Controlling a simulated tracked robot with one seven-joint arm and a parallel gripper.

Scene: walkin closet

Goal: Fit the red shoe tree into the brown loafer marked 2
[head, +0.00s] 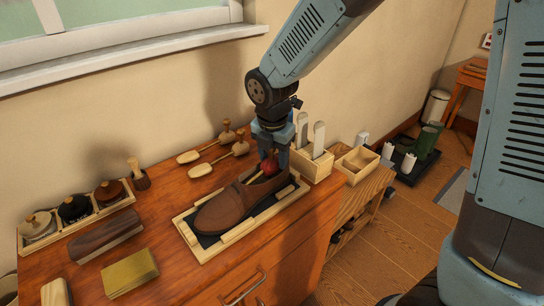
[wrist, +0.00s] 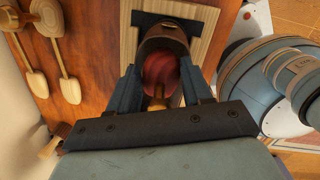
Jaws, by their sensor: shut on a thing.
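The brown loafer (head: 238,202) lies in a light wooden tray (head: 202,252) with a dark lining, its toe toward the front left of the cabinet top. No number on it can be read. My gripper (head: 272,160) is above the loafer's heel end, pointing down. It is shut on the red shoe tree (head: 269,166), which shows as a dark red rounded piece between the fingers in the wrist view (wrist: 161,72). The shoe tree is at the loafer's opening. How far it reaches inside is hidden by the fingers and the shoe's sides.
Two wooden shoe trees (head: 201,170) lie behind the tray. A box with upright shoehorns (head: 312,166) stands close to the right of my gripper. A rack of polish jars (head: 76,212), a brush (head: 108,236) and a yellow block (head: 130,272) are at the left.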

